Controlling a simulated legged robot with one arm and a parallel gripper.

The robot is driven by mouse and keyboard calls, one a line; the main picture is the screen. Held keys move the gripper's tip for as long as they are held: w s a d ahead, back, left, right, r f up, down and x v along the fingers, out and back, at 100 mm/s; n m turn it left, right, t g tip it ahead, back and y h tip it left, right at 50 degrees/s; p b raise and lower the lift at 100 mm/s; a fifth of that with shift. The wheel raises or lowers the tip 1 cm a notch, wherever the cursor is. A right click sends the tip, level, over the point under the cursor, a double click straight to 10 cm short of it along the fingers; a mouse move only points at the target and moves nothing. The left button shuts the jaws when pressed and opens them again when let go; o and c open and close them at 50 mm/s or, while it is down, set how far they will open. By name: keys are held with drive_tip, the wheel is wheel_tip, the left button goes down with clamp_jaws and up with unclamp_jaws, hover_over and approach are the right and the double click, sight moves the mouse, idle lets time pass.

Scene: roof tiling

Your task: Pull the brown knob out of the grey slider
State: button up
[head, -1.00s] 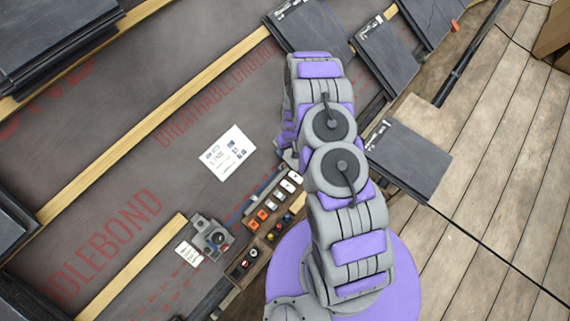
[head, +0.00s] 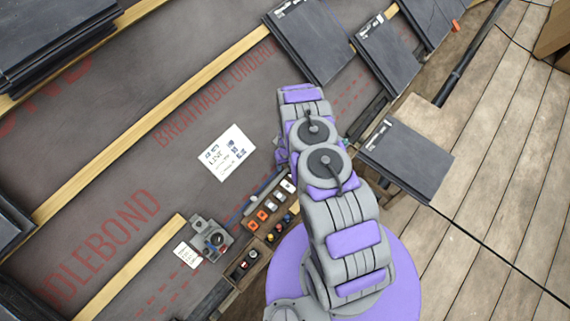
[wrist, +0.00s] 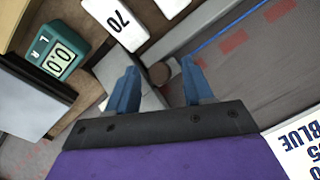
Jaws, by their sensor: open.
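In the wrist view my gripper (wrist: 160,67) is open, with its two blue fingers apart and nothing clamped between them. The brown knob (wrist: 160,75) shows as a small dark round shape in the gap between the fingers, closer to the right one. I cannot tell whether it touches a finger. A grey bar that looks like the grey slider (wrist: 195,32) runs from beside the knob toward the upper right. In the head view a grey bar (head: 264,184) lies along the row of small blocks. My arm hides the gripper and the knob there.
A white printed sheet (head: 227,153) lies on the membrane. A grey device (head: 209,236) stands left of the parts box (head: 247,262). Dark slates (head: 410,160) lie right of my arm.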

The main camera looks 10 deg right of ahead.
clamp_jaws()
idle(0.5)
